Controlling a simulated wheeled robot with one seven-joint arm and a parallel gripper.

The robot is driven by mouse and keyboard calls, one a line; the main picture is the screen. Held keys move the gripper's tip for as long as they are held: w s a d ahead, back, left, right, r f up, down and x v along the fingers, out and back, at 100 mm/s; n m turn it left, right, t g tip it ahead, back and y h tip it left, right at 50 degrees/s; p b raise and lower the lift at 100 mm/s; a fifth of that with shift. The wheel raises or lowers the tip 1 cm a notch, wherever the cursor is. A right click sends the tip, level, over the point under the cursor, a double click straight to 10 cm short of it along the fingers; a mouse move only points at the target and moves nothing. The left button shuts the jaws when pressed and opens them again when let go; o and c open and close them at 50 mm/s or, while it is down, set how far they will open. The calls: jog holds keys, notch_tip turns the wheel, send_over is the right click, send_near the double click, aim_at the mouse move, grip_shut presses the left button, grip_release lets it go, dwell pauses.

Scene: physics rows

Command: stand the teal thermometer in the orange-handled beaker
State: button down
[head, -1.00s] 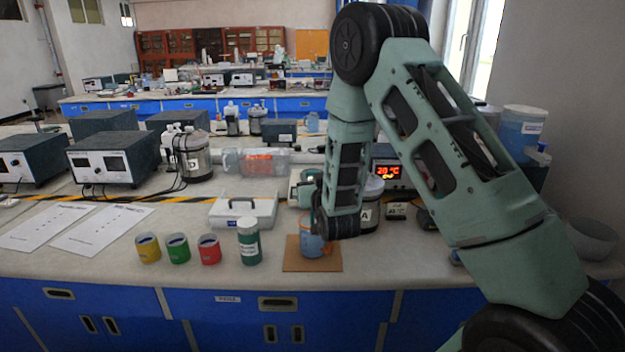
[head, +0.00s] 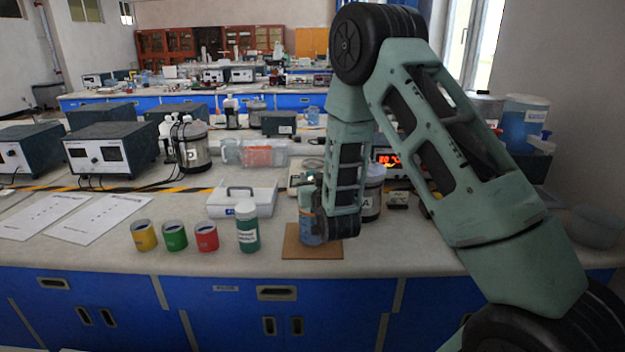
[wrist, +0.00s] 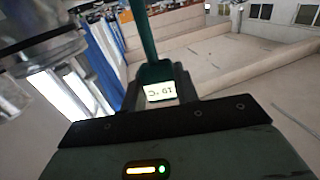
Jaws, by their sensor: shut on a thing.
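The teal thermometer (wrist: 157,84) is held in my gripper (wrist: 160,98) in the wrist view. Its body with a small lit display sits between the fingers, and its thin stem runs up out of the picture. In the head view the fingers and thermometer are hidden behind or blended with my forearm. The beaker (head: 308,230), with bluish contents, stands on a brown square mat (head: 297,249), partly covered by my arm. Its orange handle is hidden now. My wrist is just above and in front of the beaker; I cannot tell the gap.
A green-and-white jar (head: 247,228) stands left of the mat, then red (head: 206,238), green (head: 174,236) and yellow (head: 144,236) cups. A white case (head: 241,199) lies behind. A steel canister (head: 372,195) is close right of my arm. Blurred clear vessels (wrist: 40,45) fill the wrist view's upper left.

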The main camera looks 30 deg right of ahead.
jog(key=c, duration=1)
grip_release()
jog(key=shift+o, duration=0.2)
jog(key=p+v, duration=1.1)
jog(key=v, duration=0.6)
jog(key=shift+s, duration=0.15)
jog(key=shift+a, duration=0.1)
